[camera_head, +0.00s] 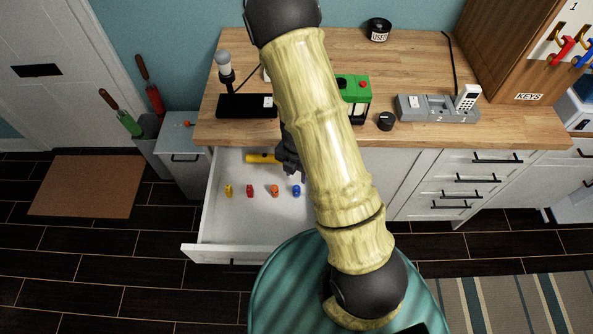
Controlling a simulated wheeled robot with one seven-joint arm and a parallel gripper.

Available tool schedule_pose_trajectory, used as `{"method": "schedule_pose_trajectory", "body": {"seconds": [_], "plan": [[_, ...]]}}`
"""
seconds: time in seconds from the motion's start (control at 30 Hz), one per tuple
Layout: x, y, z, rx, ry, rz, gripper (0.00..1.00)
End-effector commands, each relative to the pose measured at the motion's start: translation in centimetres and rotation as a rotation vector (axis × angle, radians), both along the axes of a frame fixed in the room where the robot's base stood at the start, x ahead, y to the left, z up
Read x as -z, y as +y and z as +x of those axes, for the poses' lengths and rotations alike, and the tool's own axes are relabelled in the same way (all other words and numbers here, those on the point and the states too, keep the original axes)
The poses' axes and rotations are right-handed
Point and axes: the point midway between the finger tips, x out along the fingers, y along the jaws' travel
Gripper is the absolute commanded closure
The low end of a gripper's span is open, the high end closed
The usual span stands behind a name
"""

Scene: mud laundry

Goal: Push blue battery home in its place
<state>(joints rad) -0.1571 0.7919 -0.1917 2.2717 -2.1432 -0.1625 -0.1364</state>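A small blue item (297,190), perhaps the blue battery, is in the open white drawer (222,222), at the right end of a row of small coloured items. My gripper (291,168) is dark and reaches down over the drawer, just above the blue item in the picture. My pale arm hides much of it, so I cannot tell whether its fingers are open or hold anything. A green device (362,88) with pale parts on its front stands on the wooden counter, partly behind my arm. I cannot tell which place is the blue battery's.
Yellow (228,191), red (250,190) and orange (274,190) items lie in the drawer, with a yellow cylinder (259,158) behind. A black lamp base (246,106), black round cap (385,121) and grey phone dock (437,107) stand on the counter (408,62). A teal round surface (272,282) is in front.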

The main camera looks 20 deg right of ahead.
Motion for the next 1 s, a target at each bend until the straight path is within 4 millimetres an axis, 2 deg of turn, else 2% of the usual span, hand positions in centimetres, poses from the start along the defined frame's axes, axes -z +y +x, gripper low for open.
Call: {"method": "schedule_pose_trajectory", "body": {"seconds": [0.27, 0.8, 1.0], "plan": [[1.0, 0.0, 0.0, 0.003, -0.001, -0.001, 0.64], [6.6, 0.0, 0.0, 0.004, -0.001, -0.001, 0.64], [7.9, 0.0, 0.0, 0.003, -0.002, -0.001, 0.64]]}}
